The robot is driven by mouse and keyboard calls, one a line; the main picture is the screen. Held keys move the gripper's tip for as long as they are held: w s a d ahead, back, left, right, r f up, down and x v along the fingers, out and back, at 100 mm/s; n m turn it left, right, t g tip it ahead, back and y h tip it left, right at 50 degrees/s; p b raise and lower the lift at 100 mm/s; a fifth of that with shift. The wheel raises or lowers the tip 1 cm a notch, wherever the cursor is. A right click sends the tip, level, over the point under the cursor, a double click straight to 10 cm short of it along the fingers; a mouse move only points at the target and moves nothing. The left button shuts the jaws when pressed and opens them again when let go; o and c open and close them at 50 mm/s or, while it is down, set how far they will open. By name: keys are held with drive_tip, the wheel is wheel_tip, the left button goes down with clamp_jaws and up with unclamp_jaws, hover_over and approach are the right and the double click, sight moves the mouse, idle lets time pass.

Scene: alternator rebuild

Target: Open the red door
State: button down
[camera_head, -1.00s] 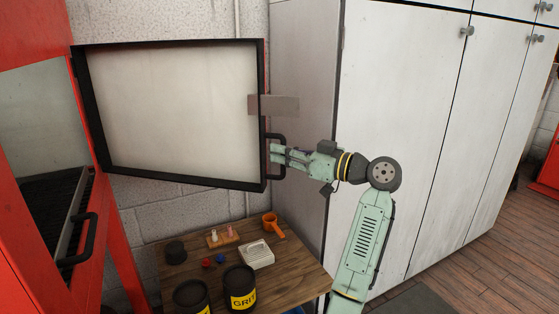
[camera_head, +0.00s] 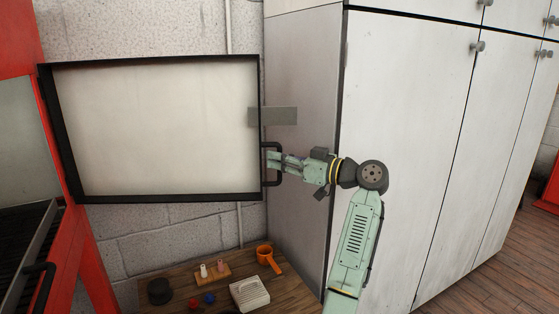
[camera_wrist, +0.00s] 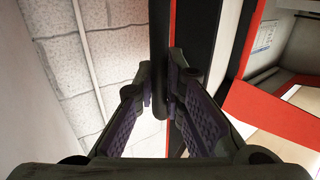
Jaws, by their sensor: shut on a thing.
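The red door (camera_head: 155,130) stands swung out from the red cabinet (camera_head: 78,240) at the left. I see its inner side, a pale panel in a black frame. Its black handle (camera_head: 264,150) is on the free edge, at the right. My gripper (camera_head: 272,163) is at this handle, shut around its bar. In the wrist view, the dark handle bar (camera_wrist: 158,50) runs between the two purple-padded fingers of my gripper (camera_wrist: 160,95), with the door's red edge (camera_wrist: 240,40) to the right. A grey plate (camera_head: 280,116) sits across the door's free edge, above the handle.
A tall white cupboard (camera_head: 405,130) stands close to the right of the door and behind my arm. A block wall (camera_head: 130,30) is behind.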

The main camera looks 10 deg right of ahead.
drive_tip(key=c, duration=1.9)
unclamp_jaws()
drive_tip(key=v, duration=1.2)
drive_tip(key=shift+s, duration=0.1)
